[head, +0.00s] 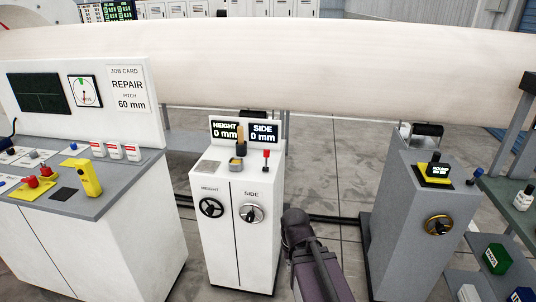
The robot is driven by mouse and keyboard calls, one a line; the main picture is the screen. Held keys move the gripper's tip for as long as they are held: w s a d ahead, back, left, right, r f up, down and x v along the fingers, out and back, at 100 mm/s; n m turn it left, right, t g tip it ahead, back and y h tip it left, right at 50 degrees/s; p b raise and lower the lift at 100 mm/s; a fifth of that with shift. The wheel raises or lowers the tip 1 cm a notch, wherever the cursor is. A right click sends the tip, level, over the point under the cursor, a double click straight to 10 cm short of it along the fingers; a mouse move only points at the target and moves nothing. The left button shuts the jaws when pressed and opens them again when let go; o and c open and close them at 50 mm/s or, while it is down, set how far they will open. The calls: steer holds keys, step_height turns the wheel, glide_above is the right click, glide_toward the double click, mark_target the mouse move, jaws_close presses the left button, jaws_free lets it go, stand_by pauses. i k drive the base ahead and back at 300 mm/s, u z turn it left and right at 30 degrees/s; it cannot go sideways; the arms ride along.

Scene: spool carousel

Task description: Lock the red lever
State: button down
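The red lever (266,158) stands upright on the sloped top of the white cabinet (259,263), at the right, below the SIDE display (264,133). Its stem runs down to the cabinet top. Nothing touches it. Part of my arm (316,262) rises from the bottom edge, in front and to the right of the cabinet. No gripper fingers can be made out, so I cannot see whether my gripper is open or shut.
The cabinet has a black HEIGHT handwheel (211,207), a SIDE handwheel (250,213) and a HEIGHT display (226,133), both displays reading 0 mm. A console (117,193) stands left, a grey pedestal (401,240) right. A long pale cylinder (300,65) spans behind.

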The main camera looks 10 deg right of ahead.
mark_target(266, 152)
steer(key=k, duration=0.45)
steer(key=i, duration=1.35)
steer(key=u, duration=0.45)
